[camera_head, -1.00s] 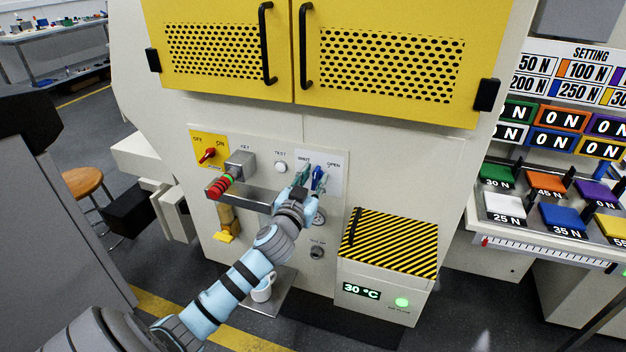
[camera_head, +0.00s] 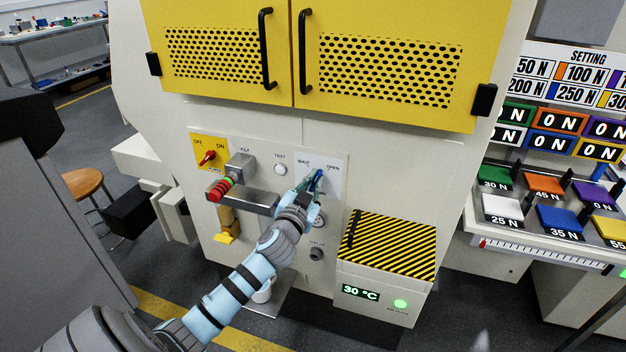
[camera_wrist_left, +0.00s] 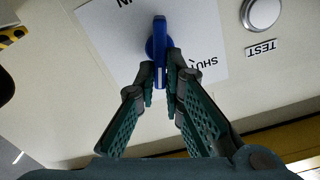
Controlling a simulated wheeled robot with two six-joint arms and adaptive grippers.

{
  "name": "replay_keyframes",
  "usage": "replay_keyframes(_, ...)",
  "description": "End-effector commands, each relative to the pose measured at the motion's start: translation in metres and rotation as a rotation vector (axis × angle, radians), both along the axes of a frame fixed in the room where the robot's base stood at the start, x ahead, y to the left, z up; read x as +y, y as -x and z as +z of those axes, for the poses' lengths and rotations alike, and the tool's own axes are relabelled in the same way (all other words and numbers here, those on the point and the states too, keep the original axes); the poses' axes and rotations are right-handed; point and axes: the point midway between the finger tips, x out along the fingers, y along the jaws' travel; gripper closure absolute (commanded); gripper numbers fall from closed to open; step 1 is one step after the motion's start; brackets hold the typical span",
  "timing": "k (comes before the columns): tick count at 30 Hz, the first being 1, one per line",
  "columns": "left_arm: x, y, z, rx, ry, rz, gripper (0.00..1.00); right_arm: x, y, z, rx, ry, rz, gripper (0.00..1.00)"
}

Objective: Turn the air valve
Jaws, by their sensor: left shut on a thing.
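The blue air valve handle (camera_head: 318,179) sits on a white plate (camera_head: 335,168) marked SHUT and OPEN on the machine front. In the left wrist view the valve handle (camera_wrist_left: 159,40) stands upright in the picture, with the SHUT label upside down beside it. My left gripper (camera_head: 314,186) is at the handle and partly covers it in the head view. In the left wrist view its two green fingers (camera_wrist_left: 160,76) are closed on the handle's near end, one on each side. My right gripper is not in view.
The same panel carries a red power switch (camera_head: 208,157), a key box (camera_head: 240,167) and a TEST button (camera_head: 280,169) to the left. A grey ledge (camera_head: 243,200) juts out below them. A striped box (camera_head: 390,246) projects at lower right, and yellow doors hang above.

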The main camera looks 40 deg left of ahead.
Motion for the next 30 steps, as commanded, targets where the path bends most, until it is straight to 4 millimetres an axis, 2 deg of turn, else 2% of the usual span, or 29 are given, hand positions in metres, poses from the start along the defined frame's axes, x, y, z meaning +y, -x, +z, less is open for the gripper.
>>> replay_keyframes(15, -0.005, -0.001, -0.003, 0.12, -0.334, 0.0, 1.0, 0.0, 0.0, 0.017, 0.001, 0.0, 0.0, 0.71)
replay_keyframes(30, -0.006, -0.002, -0.005, 0.147, -0.417, 0.0, 1.0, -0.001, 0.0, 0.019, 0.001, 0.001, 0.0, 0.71)
